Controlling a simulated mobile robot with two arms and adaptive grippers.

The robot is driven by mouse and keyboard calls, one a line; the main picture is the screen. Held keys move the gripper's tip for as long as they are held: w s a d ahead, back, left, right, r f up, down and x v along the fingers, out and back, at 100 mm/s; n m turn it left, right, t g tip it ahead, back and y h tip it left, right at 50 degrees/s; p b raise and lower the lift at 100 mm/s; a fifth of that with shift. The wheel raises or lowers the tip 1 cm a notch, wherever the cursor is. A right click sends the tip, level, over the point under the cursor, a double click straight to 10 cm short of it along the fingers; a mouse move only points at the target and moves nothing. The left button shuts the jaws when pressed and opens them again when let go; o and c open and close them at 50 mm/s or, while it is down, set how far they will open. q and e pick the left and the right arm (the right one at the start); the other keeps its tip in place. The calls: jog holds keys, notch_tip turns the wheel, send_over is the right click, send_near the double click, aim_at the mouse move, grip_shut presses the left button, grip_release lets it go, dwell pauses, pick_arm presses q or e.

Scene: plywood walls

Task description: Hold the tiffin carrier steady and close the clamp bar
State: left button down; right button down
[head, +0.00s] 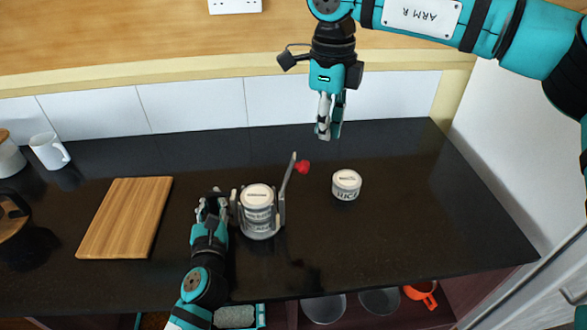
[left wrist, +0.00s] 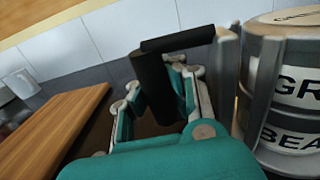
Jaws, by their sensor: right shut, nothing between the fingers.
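The tiffin carrier (head: 258,222) stands upright on the dark counter, with stacked pale tins in a grey frame. Its tins also show at the right of the left wrist view (left wrist: 290,95). The clamp bar (head: 288,178) stands raised at its right side, leaning up and right, with a red knob (head: 302,166). My left gripper (head: 211,205) is at the carrier's left side, its fingers closed around the black side handle (left wrist: 155,85). My right gripper (head: 328,130) is shut and empty, above the counter behind and right of the knob.
A small white tin labelled RICE (head: 346,187) stands alone right of the carrier. A wooden board (head: 126,218) lies left of my left gripper. A white mug (head: 48,151) is at the far left. The counter's right part is clear; a tiled wall (head: 195,105) stands behind.

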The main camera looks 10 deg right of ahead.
pick_arm(q)
jog(key=shift+r, duration=0.1)
pick_arm(e)
notch_tip(320, 180, down, 9)
jog(key=shift+f, duration=0.15)
pick_arm(q)
jog(key=shift+d, duration=0.1)
dwell(1.5)
pick_arm(e)
jog(key=shift+w+a, duration=0.15)
jog(key=shift+a, duration=1.55)
jog(key=shift+w+a, duration=0.2)
jog(key=shift+a, duration=1.45)
jog(key=shift+w+a, duration=0.15)
jog(key=shift+a, duration=1.55)
jog(key=shift+d, duration=0.2)
jog(key=shift+s+d, duration=0.1)
jog(key=shift+d, duration=0.75)
notch_tip(320, 180, up, 8)
